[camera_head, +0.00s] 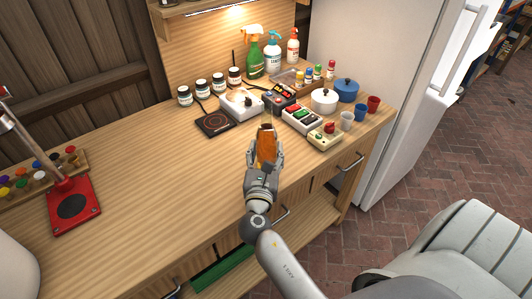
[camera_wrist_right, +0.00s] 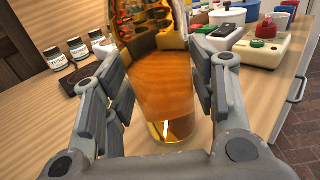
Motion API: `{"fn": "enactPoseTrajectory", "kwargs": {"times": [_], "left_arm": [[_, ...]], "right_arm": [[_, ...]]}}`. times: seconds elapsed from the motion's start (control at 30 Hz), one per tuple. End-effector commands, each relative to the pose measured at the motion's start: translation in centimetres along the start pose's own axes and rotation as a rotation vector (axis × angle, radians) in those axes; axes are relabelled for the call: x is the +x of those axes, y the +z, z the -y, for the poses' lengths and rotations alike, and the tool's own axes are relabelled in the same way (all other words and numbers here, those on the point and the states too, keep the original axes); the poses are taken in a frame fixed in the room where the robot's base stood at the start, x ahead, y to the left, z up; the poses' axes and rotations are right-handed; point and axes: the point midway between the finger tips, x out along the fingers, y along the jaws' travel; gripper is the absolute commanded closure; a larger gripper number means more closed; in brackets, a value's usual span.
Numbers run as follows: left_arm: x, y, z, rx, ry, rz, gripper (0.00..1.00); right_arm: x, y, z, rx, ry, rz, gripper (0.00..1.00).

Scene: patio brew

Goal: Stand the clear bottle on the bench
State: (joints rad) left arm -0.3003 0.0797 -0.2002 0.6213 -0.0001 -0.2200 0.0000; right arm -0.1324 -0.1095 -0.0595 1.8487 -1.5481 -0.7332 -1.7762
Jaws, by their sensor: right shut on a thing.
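The clear bottle (camera_wrist_right: 160,85) stands nearly upright between the fingers of my right gripper in the right wrist view. Its see-through wall shows amber and orange tones. In the head view the bottle (camera_head: 266,147) is over the front part of the wooden bench (camera_head: 160,170). My right gripper (camera_wrist_right: 160,90) is shut on it; the gripper also shows in the head view (camera_head: 265,158). The bottle's base is close to the bench top, but I cannot tell whether it touches. My left gripper is not in view.
A black hot plate (camera_head: 215,123), a white device (camera_head: 241,105) and a box with coloured buttons (camera_head: 302,118) stand behind the bottle. A cream box with a red knob (camera_head: 324,136) is to its right. A red press stand (camera_head: 73,207) is at left. The middle bench is clear.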

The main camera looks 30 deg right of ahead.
Motion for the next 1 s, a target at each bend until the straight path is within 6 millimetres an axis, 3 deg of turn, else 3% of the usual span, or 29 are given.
{"fn": "enactPoseTrajectory", "kwargs": {"times": [0.37,0.4,0.57,1.0], "left_arm": [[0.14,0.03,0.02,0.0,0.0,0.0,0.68],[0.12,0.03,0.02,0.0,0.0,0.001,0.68],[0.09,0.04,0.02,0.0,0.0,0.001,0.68],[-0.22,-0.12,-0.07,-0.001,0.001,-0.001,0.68]], "right_arm": [[0.04,-0.02,-0.02,0.001,0.0,0.004,0.7],[0.0,-0.2,0.0,0.0,0.0,0.0,0.45],[0.0,-0.17,0.01,0.0,0.0,0.0,0.26],[0.17,0.14,0.11,-0.001,0.001,0.0,0.26]]}}
